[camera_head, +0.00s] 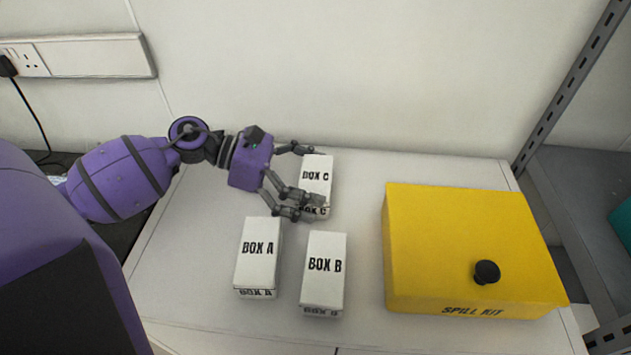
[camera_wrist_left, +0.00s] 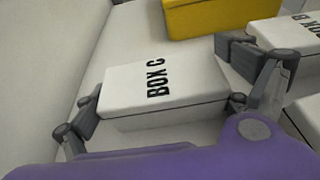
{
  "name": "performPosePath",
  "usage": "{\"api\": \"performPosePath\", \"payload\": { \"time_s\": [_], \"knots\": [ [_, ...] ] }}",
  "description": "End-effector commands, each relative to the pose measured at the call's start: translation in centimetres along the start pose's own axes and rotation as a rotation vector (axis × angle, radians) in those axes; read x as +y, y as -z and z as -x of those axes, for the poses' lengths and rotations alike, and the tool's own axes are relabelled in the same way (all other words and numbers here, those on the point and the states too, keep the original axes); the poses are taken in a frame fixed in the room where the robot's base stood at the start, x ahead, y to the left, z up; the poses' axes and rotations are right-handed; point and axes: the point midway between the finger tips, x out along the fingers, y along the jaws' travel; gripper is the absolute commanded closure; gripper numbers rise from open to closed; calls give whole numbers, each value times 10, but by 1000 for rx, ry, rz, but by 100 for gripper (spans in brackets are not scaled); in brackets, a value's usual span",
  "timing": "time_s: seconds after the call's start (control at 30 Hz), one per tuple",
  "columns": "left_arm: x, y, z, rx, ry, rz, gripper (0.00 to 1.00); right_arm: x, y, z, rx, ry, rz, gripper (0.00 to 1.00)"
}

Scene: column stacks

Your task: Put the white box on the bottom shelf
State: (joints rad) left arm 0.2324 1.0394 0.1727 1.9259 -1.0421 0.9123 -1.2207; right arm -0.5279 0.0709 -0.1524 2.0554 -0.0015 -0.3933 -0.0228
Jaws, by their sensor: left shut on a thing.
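Three white boxes stand on the white tabletop. The box labelled BOX C (camera_head: 317,175) is the farthest back, and it also shows in the left wrist view (camera_wrist_left: 165,88). BOX A (camera_head: 258,255) and BOX B (camera_head: 323,268) stand side by side nearer the front. My left gripper (camera_head: 307,176) comes in from the left and is shut on BOX C, with a finger on each side of it. The fingers hide part of the box's front. A grey metal shelf unit (camera_head: 585,165) stands at the right edge, only partly in view. My right gripper is not in view.
A yellow SPILL KIT box (camera_head: 460,240) with a black knob (camera_head: 486,272) fills the table's right side, beside the shelf unit. A wall with a socket strip (camera_head: 90,57) is behind.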

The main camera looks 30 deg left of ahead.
Motion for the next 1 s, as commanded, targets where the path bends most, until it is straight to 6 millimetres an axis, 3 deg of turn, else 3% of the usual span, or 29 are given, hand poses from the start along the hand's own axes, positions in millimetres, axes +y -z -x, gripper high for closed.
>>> {"api": "performPosePath", "payload": {
  "time_s": [0.17, 0.33, 0.63, 0.8, 1.0],
  "knots": [
    [0, -9, 3, -1, -1, -4, 47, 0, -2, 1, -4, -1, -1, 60],
    [0, -31, 11, 0, 0, -6, 47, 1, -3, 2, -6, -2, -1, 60],
    [-54, -85, 41, 2, 2, -3, 47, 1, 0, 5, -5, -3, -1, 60],
    [-96, -97, 54, 0, 0, 1, 47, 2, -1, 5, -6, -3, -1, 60],
    [-126, -109, 64, -1, 0, 0, 47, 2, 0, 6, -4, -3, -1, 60]
  ]
}}
